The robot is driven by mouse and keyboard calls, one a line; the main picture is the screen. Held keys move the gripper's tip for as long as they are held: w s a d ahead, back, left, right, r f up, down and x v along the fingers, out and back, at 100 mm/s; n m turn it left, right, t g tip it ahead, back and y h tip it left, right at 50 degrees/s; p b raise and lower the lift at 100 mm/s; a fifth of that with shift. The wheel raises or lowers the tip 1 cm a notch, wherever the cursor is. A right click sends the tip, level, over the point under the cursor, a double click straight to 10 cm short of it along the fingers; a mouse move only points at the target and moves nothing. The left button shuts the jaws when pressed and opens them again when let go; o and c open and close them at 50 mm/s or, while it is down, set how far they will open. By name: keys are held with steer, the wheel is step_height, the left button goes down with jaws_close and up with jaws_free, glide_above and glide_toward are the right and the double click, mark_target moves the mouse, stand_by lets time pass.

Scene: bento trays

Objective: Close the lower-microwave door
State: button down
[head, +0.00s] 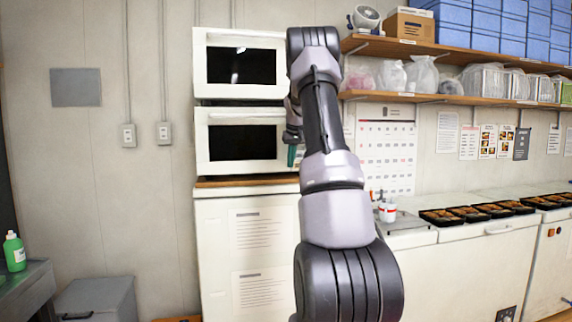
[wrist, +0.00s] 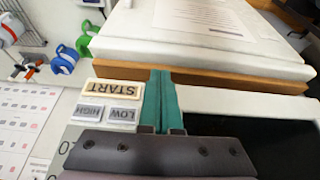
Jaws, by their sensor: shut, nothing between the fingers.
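The lower microwave (head: 202,141) is white with a dark window and stands on a wood-topped white cabinet, under the upper microwave (head: 200,64). Its door looks flat against the front in the head view, but my arm hides its right side. My gripper (head: 292,155) is at that right side, teal fingers together. In the wrist view, which is upside down, the shut fingers (wrist: 160,100) are between the START, HIGH and LOW buttons (wrist: 110,98) and the door's white frame (wrist: 240,102). I cannot tell whether they touch the door. Nothing is held.
The white cabinet (head: 215,250) bears paper notices. To the right are a wall calendar (head: 385,150), a counter with several filled black trays (head: 470,214), and loaded shelves (head: 450,98) above. A grey bin (head: 97,298) stands low at left. The wall left of the microwaves is mostly bare.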

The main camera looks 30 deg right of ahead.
steer(key=d+v, duration=0.1)
steer(key=v, duration=0.8)
steer(key=s+a+r+t, duration=0.1)
steer(key=s+a+r, duration=0.15)
steer(key=a, duration=0.35)
steer(key=s+a+r, duration=0.2)
steer(key=s+a, duration=0.1)
steer(key=a, duration=0.2)
steer(key=s+a+t+y, duration=0.1)
steer(key=s+a+y, duration=0.1)
steer(key=s+a, duration=0.9)
steer(key=s+a+f, duration=0.3)
steer(key=s+a, duration=0.3)
steer(key=s, duration=0.3)
steer(key=s+a+f+m+t+y, duration=0.1)
steer(key=s+a+f, duration=0.3)
steer(key=s+a, duration=0.2)
steer(key=s, duration=0.2)
steer(key=shift+s+a, duration=0.25)
steer(key=shift+s, duration=0.1)
